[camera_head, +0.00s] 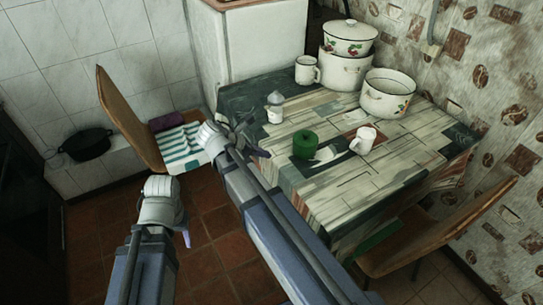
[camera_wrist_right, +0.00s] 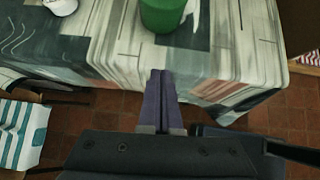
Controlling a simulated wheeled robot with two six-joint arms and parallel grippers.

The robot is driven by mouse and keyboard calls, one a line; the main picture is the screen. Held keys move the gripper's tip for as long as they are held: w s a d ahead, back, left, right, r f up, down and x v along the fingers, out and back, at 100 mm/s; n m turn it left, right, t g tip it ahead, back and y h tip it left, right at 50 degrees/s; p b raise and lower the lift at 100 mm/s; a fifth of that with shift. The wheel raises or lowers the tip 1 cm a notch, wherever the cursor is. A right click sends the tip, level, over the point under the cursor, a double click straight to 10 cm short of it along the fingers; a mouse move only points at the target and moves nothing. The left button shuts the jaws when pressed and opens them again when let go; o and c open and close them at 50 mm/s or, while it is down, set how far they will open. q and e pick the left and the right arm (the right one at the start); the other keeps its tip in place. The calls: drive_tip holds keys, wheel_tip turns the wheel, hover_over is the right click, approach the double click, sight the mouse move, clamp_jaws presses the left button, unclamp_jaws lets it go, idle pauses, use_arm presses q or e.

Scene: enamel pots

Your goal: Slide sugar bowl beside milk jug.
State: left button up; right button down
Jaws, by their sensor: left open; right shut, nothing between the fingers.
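A green lidded pot (camera_head: 305,144), perhaps the sugar bowl, stands upright near the table's front edge; it also shows in the right wrist view (camera_wrist_right: 162,14). A small white pot with a grey top (camera_head: 275,108) stands behind it to the left. A white jug-like cup (camera_head: 364,141) stands to its right. I cannot tell for sure which are the sugar bowl and milk jug. My right gripper (camera_head: 264,153) is shut and empty, left of the green pot by the table edge; its fingers show in the right wrist view (camera_wrist_right: 161,78). My left gripper (camera_head: 186,239) is open, low and away from the table.
The patterned table (camera_head: 345,192) has clear room in front of the cup. A white mug (camera_head: 307,70), large enamel pots (camera_head: 386,95) and a lidded pot (camera_head: 348,38) stand at the back. Chairs stand at the left (camera_head: 128,115) and right (camera_head: 440,235).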

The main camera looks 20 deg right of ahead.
drive_tip(key=b+x, duration=0.5)
drive_tip(key=x, duration=0.3)
drive_tip(key=shift+f+b, duration=0.3)
drive_tip(key=shift+f, duration=0.1)
drive_tip(key=d, duration=0.3)
drive_tip(key=shift+w+d+r, duration=0.1)
drive_tip(key=shift+w+d, duration=0.05)
drive_tip(key=shift+w, duration=0.1)
drive_tip(key=shift+d, duration=0.6)
drive_tip(key=shift+w+d, duration=0.1)
drive_tip(key=d, duration=0.6)
drive_tip(key=w+d, duration=0.1)
drive_tip(key=d, duration=0.5)
drive_tip(key=w+d, duration=0.1)
drive_tip(key=d, duration=0.5)
drive_tip(key=shift+w+d, duration=0.15)
drive_tip(key=shift+d, duration=0.2)
drive_tip(key=shift+a, duration=0.1)
